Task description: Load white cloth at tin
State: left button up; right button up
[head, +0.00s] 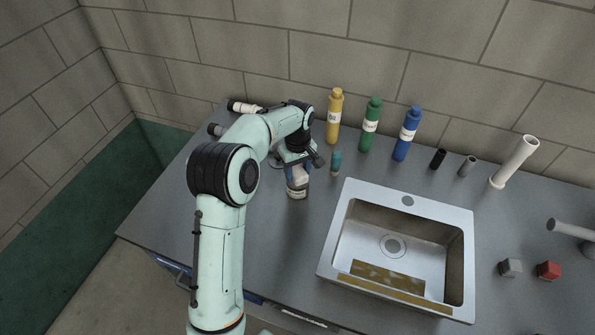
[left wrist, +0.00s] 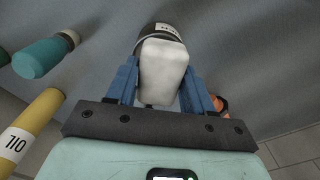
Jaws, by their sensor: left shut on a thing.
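The white cloth (left wrist: 163,72) looks like a pale, rounded block. My left gripper (left wrist: 161,80) is shut on it, with a blue finger on each side. The cloth also shows in the head view (head: 299,173), below my left wrist. The tin (head: 296,192) is a dark, short can with a white label, standing on the counter right beneath the cloth. In the left wrist view the tin (left wrist: 156,31) shows just beyond the cloth, which overlaps it. The tin's opening is hidden, and I cannot tell whether the cloth touches it. My right gripper is not in view.
A small teal bottle (head: 336,162) stands close right of the tin. Yellow (head: 334,118), green (head: 370,128) and blue (head: 406,137) bottles line the back. The steel sink (head: 458,255) lies to the right. A white-labelled item (head: 245,107) lies behind my arm.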

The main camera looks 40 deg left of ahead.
aim_at(298, 169)
pick_arm(q)
notch_tip(298, 169, up, 3)
jog(key=shift+w+r+p, duration=0.1)
jog(key=shift+w+p, duration=0.05)
jog(key=shift+p, duration=0.4)
jog(key=shift+r, duration=1.2)
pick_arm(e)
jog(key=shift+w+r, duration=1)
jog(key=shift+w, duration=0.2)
pick_arm(q)
jog(key=shift+f, duration=0.1)
